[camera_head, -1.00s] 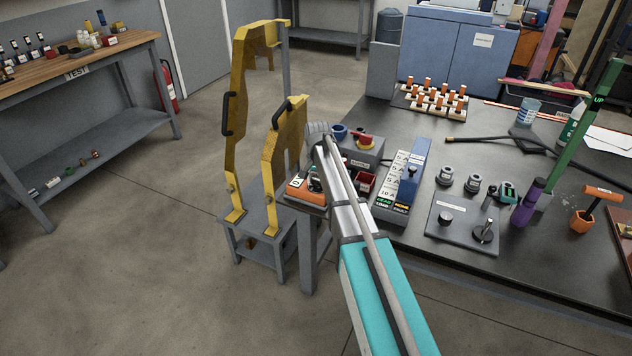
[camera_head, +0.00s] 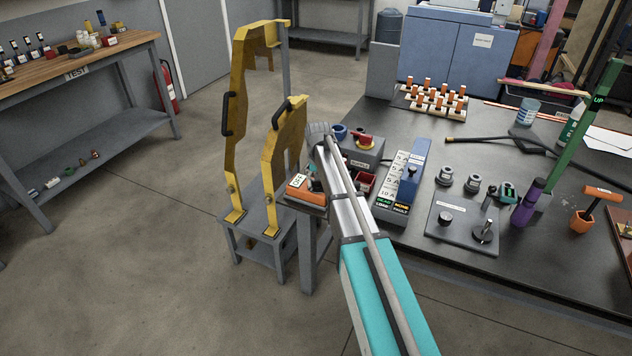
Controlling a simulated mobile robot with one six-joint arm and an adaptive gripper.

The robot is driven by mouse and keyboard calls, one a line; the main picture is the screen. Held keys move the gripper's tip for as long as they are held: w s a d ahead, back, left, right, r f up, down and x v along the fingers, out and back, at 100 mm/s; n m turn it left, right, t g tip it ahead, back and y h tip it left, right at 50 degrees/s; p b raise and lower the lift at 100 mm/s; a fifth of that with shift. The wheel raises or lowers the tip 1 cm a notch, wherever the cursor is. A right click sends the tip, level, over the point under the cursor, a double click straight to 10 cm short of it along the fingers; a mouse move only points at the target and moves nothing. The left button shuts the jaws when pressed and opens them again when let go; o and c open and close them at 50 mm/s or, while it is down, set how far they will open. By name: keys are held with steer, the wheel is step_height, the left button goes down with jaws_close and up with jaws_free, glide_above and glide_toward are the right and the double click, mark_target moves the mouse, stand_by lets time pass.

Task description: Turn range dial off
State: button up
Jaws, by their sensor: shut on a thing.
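An orange meter (camera_head: 308,195) with a pale display lies at the near left corner of the dark bench. I take its dial to be the range dial; the dial is hidden behind my arm, and its setting cannot be read. My arm reaches up from the bottom of the picture and bends down at the meter. My gripper (camera_head: 316,184) is at the meter's face, mostly covered by my own forearm; only a small dark and teal part shows. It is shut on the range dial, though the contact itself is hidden.
Just right of my arm are a red bin (camera_head: 365,183), a grey box with a red knob (camera_head: 364,141) and a blue-grey load unit (camera_head: 408,185). A grey panel (camera_head: 463,226) with two knobs lies further right. Yellow guards (camera_head: 285,160) stand close on the left.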

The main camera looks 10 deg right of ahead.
steer(key=n, duration=0.6)
steer(key=shift+d, duration=0.2)
stand_by(0.4)
steer(key=o, duration=1.2)
steer(key=shift+c, duration=0.2)
steer(key=shift+r, duration=0.15)
